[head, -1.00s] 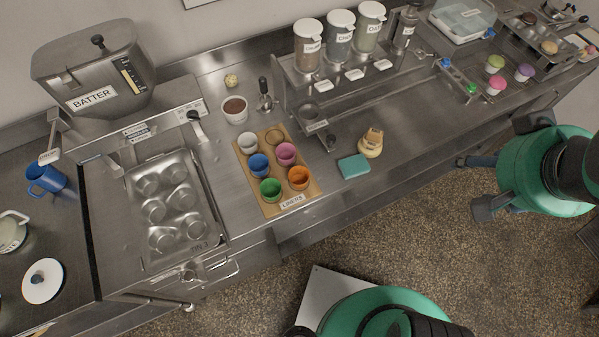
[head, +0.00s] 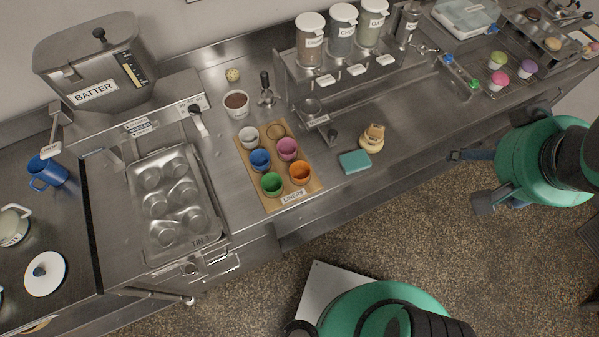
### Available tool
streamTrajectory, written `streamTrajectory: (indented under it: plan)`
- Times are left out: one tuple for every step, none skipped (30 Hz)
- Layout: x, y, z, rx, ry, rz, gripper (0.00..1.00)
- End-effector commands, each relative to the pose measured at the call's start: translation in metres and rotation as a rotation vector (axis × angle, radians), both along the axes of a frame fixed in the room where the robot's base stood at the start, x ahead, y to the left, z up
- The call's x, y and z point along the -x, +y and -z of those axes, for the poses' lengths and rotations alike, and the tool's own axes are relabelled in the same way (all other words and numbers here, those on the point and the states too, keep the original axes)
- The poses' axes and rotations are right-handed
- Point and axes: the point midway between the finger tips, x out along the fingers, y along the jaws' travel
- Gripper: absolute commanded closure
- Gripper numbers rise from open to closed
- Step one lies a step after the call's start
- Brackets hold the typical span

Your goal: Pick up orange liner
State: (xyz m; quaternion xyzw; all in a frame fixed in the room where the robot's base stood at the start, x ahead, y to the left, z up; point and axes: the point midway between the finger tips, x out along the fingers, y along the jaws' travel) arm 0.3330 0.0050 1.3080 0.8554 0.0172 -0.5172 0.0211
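The orange liner (head: 301,173) sits upright in the front right place of a wooden liner board (head: 293,205) marked LINERS. A green liner (head: 271,185) is to its left. A pink liner (head: 287,148) is behind it, with a blue liner (head: 260,160) and a white liner (head: 249,138) in the left column. The back right place of the board is an empty ring. My gripper (head: 469,180) is at the right, near the counter's front edge, well apart from the orange liner. Its two fingers are spread and nothing shows between them.
A muffin tin (head: 177,200) is at left. A topping dispenser rack (head: 345,85) rises behind. The counter right of the bottle is fairly clear.

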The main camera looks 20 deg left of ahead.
Motion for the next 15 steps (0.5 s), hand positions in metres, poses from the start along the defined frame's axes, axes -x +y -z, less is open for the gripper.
streamTrajectory:
  plan:
    - [-0.004,0.003,0.001,0.011,0.009,-0.03,0.3]
    - [-0.007,0.005,0.002,0.02,0.015,-0.055,0.3]
    - [-0.011,0.009,0.003,0.033,0.023,-0.094,0.3]
    - [-0.014,0.013,0.004,0.045,0.03,-0.127,0.3]
    - [-0.018,0.017,0.006,0.057,0.037,-0.164,0.3]
    - [-0.024,0.023,0.007,0.075,0.045,-0.218,0.3]
    - [-0.028,0.028,0.009,0.09,0.053,-0.263,0.3]
    - [-0.032,0.034,0.011,0.106,0.061,-0.311,0.3]
    - [-0.038,0.042,0.014,0.128,0.072,-0.377,0.3]
    - [-0.043,0.048,0.016,0.145,0.08,-0.431,0.3]
    - [-0.047,0.055,0.019,0.163,0.089,-0.485,0.3]
    - [-0.053,0.064,0.023,0.185,0.099,-0.558,0.3]
    - [-0.058,0.072,0.026,0.202,0.105,-0.614,0.3]
    - [-0.062,0.079,0.03,0.219,0.112,-0.669,0.3]
    - [-0.066,0.089,0.034,0.24,0.12,-0.743,0.3]
